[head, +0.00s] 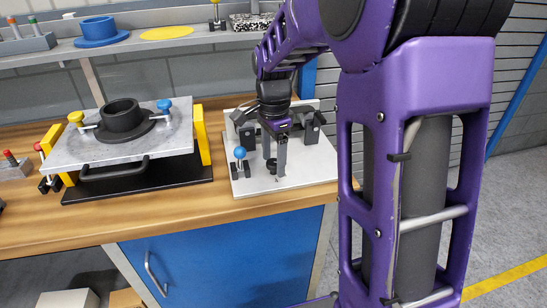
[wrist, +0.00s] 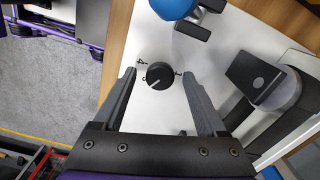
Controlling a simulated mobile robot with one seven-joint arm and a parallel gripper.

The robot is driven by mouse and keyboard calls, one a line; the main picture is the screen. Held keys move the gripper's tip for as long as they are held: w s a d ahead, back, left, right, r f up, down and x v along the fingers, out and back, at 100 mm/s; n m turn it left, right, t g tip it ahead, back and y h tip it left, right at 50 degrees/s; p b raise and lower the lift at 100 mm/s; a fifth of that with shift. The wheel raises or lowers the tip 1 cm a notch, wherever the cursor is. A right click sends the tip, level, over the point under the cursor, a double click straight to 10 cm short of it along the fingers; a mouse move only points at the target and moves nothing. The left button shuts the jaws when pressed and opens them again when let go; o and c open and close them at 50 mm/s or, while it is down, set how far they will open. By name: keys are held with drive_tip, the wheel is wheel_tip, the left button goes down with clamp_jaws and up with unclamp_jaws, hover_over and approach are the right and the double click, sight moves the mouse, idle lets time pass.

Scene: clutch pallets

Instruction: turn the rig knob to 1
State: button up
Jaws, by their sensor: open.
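The rig knob (wrist: 160,75) is a small round black knob on the white rig plate (head: 308,178). In the wrist view its pale pointer line runs toward the lower left. Small marks are printed around it: one at its right looks like a 1, and two at its left are hard to read. My gripper (wrist: 157,74) is open, with one finger on each side of the knob and gaps between. The height of the fingertips over the plate is unclear. In the head view my gripper (head: 274,168) points down over the plate, and the knob is not clearly visible.
A blue ball-topped clamp (head: 239,153) stands on the plate beside my gripper, with black brackets (head: 312,122) behind. Left on the wooden bench (head: 140,219) is a grey pallet (head: 75,153) carrying a black flanged ring (head: 122,118). A shelf (head: 190,42) runs behind.

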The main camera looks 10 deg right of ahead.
clamp_jaws()
drive_tip(key=shift+r+n+p, duration=0.1)
drive_tip(key=shift+n+p, duration=0.2)
drive_tip(key=shift+n, duration=0.1)
drive_tip(key=n+p, duration=0.2)
drive_tip(key=n, duration=0.2)
drive_tip(key=shift+n, duration=0.4)
drive_tip(key=n+p, duration=0.2)
drive_tip(key=n, duration=0.4)
drive_tip(key=n+p, duration=0.2)
drive_tip(key=n, duration=0.4)
drive_tip(key=shift+n, duration=0.3)
drive_tip(key=n+p, duration=0.2)
drive_tip(key=n, duration=0.3)
drive_tip(key=shift+n, duration=0.3)
